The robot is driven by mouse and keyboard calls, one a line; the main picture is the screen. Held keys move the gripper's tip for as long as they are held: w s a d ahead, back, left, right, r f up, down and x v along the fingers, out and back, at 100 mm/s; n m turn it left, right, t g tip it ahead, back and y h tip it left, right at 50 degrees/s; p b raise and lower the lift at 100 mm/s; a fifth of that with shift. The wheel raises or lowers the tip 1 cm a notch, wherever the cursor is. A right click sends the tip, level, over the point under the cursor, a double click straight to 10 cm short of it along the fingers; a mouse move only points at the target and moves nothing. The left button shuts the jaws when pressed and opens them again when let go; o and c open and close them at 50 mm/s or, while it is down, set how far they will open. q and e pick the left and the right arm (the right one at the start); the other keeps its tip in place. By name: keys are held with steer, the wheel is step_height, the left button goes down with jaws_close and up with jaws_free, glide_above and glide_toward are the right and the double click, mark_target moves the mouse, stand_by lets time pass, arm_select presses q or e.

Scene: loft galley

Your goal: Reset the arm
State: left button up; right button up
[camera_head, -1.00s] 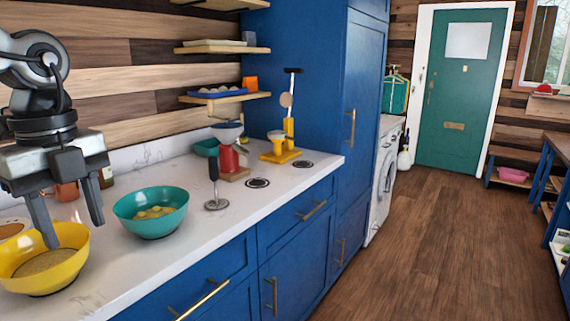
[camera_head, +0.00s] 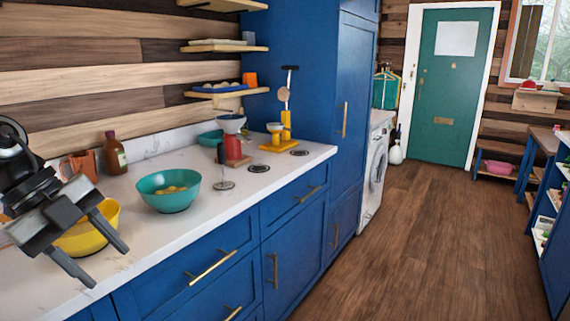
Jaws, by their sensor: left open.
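My left gripper (camera_head: 108,266) is at the lower left of the head view. My right gripper is not in view.
On the white counter (camera_head: 150,236) stand a teal bowl (camera_head: 168,198) with yellow pieces, a brown bottle (camera_head: 115,154), a copper-coloured mug (camera_head: 80,166), a whisk-like tool (camera_head: 222,170) and a red stand (camera_head: 233,147). The wooden floor (camera_head: 410,245) at the right is clear.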

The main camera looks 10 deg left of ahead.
arm_select(q)
steer(key=d+f+n+t+h, duration=0.1)
steer(key=d+f+n+t, duration=0.1)
steer(key=f+n+t, duration=0.6)
steer(key=d+f+n+t+h, duration=0.1)
steer(key=d+f+n+t, duration=0.2)
steer(key=f, duration=1)
steer(key=s+d+f+n+g+y, duration=0.2)
steer(key=s+d+f+n+y, duration=0.2)
steer(key=s+d+f+n, duration=0.4)
steer(key=s+d+f, duration=0.2)
steer(key=d+f, duration=0.1)
steer(key=f, duration=0.1)
steer(key=shift+d+f+n, duration=0.35)
steer(key=shift+f+n, duration=0.05)
steer(key=shift+s+a, duration=0.1)
steer(key=shift+c, duration=1.1)
steer(key=shift+y, duration=0.3)
